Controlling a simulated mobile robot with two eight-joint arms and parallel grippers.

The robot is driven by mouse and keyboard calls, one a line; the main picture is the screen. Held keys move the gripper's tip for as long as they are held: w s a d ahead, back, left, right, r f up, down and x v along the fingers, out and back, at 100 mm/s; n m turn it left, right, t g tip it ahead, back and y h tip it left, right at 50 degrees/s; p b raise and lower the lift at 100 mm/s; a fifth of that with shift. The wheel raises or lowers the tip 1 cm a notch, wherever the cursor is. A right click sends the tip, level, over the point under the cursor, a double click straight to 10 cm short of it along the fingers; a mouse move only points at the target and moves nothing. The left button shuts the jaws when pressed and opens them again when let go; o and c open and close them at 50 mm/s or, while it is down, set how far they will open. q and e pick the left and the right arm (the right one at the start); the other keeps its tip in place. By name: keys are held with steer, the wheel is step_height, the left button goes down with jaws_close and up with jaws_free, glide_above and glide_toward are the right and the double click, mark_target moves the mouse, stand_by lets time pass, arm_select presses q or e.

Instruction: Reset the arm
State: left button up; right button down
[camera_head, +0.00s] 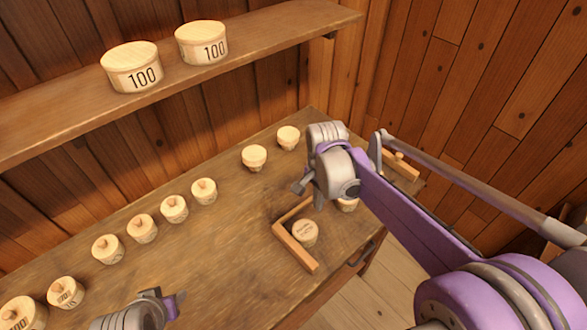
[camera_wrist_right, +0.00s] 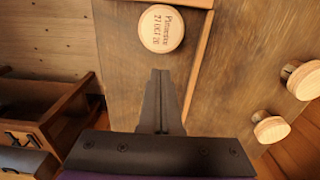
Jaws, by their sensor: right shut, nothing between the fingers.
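My right arm (camera_head: 420,210), purple and grey, reaches in from the right in the head view. Its gripper (camera_head: 304,184) is above the table, partly hidden by its own wrist. In the right wrist view the two dark fingers (camera_wrist_right: 160,75) are together with nothing between them. They point toward a round wooden piece with printed lettering (camera_wrist_right: 161,28), apart from it in the picture. My left gripper (camera_head: 150,308) shows only in part at the bottom left of the head view; its jaws cannot be made out.
An L-shaped wooden bracket (camera_head: 294,247) holds a lettered round piece (camera_head: 305,232) on the table (camera_head: 235,235). Several knobbed wooden pieces (camera_head: 174,208) stand in a diagonal row. Two tubs marked 100 (camera_head: 132,68) stand on the shelf (camera_head: 255,38).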

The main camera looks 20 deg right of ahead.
steer(key=s+a+n+t, duration=0.3)
steer(key=s+n+t, duration=0.2)
steer(key=s+n, duration=0.8)
steer(key=shift+s+f+t, duration=0.25)
steer(key=shift+f+t, duration=0.1)
steer(key=shift+t, duration=0.05)
